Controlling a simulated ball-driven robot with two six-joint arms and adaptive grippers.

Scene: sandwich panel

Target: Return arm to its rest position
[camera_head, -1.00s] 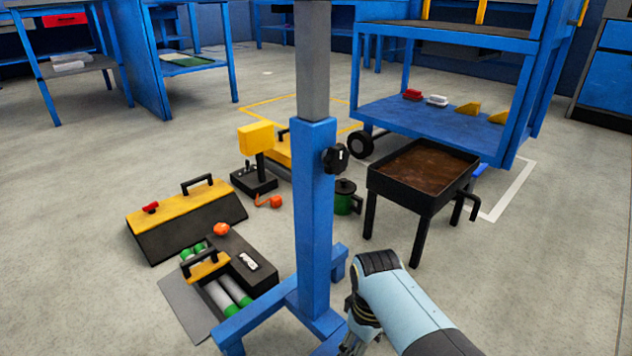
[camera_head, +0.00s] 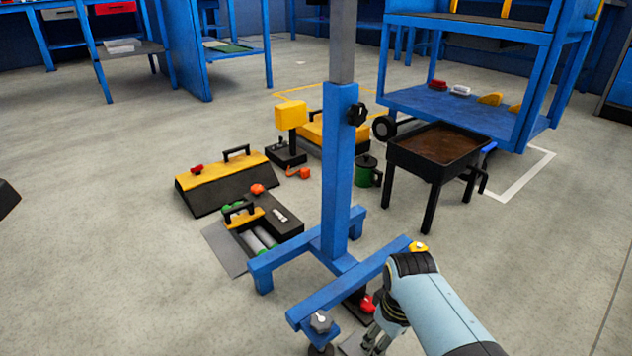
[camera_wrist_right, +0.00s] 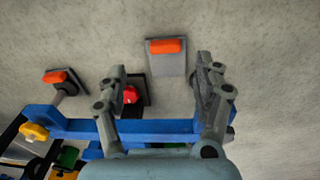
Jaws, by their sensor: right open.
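My right arm comes in from the bottom right of the head view. Its gripper (camera_head: 376,340) hangs low at the bottom edge, partly cut off, beside the foot of the blue stand (camera_head: 338,180). In the right wrist view the right gripper (camera_wrist_right: 160,85) has its two fingers spread wide with nothing held between them. Beyond the fingers lie a grey piece with an orange top (camera_wrist_right: 166,60) and a dark piece with a red knob (camera_wrist_right: 130,95). My left gripper is not in view; only a small dark shape shows at the left edge of the head view.
The stand's blue foot bar (camera_wrist_right: 165,127) runs close to the right gripper. A black fire-pit-like tray on legs (camera_head: 437,155), a blue cart (camera_head: 450,105), yellow-topped toolbox (camera_head: 222,180) and an open black toolbox (camera_head: 290,222) stand around. The floor at left is clear.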

